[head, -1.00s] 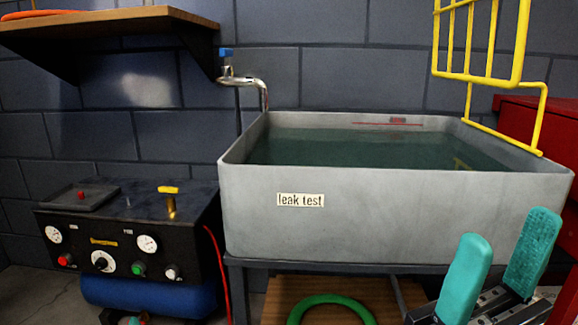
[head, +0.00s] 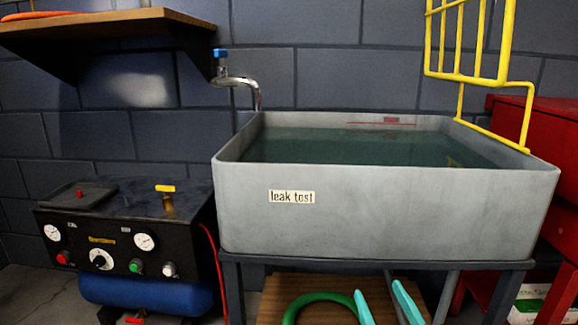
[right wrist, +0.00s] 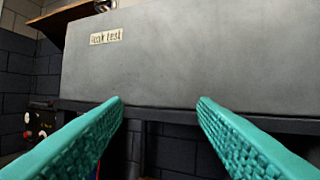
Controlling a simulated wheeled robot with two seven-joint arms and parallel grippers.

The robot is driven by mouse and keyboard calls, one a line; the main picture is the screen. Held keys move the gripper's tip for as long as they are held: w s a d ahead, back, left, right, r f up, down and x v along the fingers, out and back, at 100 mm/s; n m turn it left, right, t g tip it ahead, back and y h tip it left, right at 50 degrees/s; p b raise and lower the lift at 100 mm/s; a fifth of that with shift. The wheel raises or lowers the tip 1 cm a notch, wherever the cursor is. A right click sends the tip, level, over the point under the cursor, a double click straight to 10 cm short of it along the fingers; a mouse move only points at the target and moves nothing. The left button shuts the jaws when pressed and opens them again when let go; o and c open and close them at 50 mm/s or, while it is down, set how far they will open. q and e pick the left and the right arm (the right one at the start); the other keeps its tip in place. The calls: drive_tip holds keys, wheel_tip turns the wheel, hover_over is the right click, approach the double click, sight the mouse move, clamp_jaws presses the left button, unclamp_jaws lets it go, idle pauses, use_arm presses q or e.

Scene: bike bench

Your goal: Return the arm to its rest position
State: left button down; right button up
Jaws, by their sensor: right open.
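My right gripper (head: 384,303) shows at the bottom edge of the head view, low in front of the leak test tank. Its two teal fingers are apart with nothing between them. In the right wrist view the teal fingers (right wrist: 160,103) point at the lower front of the tank and its stand, with a clear gap between them.
The grey tank (head: 380,205) of water stands on a dark stand (head: 390,263). A green hose (head: 310,302) lies on the wooden shelf below. A yellow rack (head: 465,75) and red cabinet (head: 545,140) are at right. A black gauge panel (head: 118,235) is at left.

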wheel_tip(320, 180, down, 13)
drive_tip(key=s+d+g+h, duration=0.2)
drive_tip(key=g, duration=0.4)
use_arm(q)
drive_tip(key=s+d+f+m+g+h+p, duration=0.1)
drive_tip(key=s+d+m+g+h+p, duration=0.35)
drive_tip(key=s+d+h+p, duration=0.85)
use_arm(e)
drive_tip(key=s+d+f+m+g+h+b, duration=0.1)
drive_tip(key=s+d+f+g+h+b, duration=0.2)
drive_tip(key=s+f+g, duration=1.1)
use_arm(q)
drive_tip(key=s+r+g+y+p, duration=0.1)
drive_tip(key=s+r+y+p, duration=0.1)
drive_tip(key=s+p, duration=1)
drive_tip(key=s+a+r+g+y+p, duration=0.1)
drive_tip(key=s+p, duration=1.1)
drive_tip(key=p, duration=1.3)
drive_tip(key=shift+a+r+g+y, duration=0.3)
drive_tip(key=shift+r+g+y, duration=0.15)
drive_tip(key=shift+r+y, duration=0.55)
use_arm(e)
drive_tip(key=s+d+r, duration=0.1)
drive_tip(key=s+d, duration=0.1)
drive_tip(key=s, duration=0.8)
drive_tip(key=s+d, duration=0.2)
drive_tip(key=s, duration=0.8)
drive_tip(key=shift+s+d+r, duration=0.2)
drive_tip(key=shift+s+r, duration=0.15)
drive_tip(key=shift+r, duration=0.05)
